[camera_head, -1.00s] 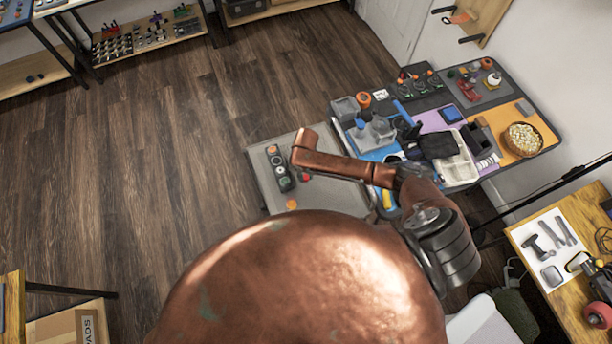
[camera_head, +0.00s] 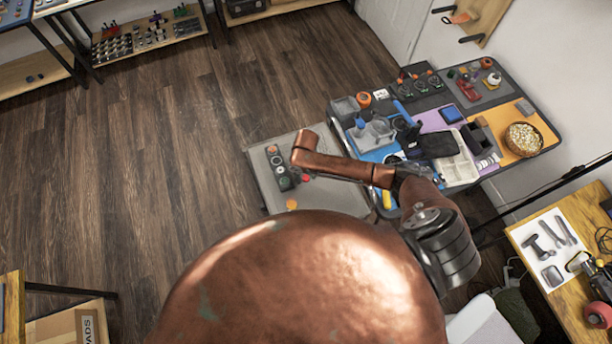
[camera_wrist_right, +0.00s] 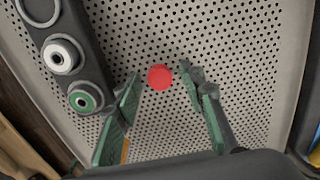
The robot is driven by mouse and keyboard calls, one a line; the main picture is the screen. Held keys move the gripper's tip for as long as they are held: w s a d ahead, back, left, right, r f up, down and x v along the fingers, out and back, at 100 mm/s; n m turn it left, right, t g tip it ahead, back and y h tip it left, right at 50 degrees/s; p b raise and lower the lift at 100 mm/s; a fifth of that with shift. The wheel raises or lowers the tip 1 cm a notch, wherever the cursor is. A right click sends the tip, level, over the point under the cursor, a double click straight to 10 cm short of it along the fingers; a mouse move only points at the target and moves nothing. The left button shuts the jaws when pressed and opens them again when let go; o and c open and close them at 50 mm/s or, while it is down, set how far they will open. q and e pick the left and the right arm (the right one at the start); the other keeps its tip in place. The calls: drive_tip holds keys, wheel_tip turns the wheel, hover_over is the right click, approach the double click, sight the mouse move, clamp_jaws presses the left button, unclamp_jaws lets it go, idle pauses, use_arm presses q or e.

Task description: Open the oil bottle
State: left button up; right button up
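A round red top (camera_wrist_right: 159,77), seen from straight above, stands over the grey perforated surface (camera_wrist_right: 200,35) in the right wrist view. It may be the cap of the oil bottle; no bottle body shows below it. My right gripper (camera_wrist_right: 161,80) is open, with one green finger on each side of the red top and visible gaps to both. In the head view the red top (camera_head: 306,178) shows just below my copper forearm, on the grey table (camera_head: 335,198). My left gripper is not in view.
A dark holder (camera_head: 277,160) with several round pieces lies left of the red top. An orange disc (camera_head: 291,204) lies near the table's front edge. To the right, a crowded workbench (camera_head: 522,163) holds trays, tools and a bowl (camera_head: 523,138).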

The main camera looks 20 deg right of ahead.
sight(306, 178)
wheel_tip(306, 178, up, 12)
drive_tip(key=shift+r, duration=0.15)
idle(0.3)
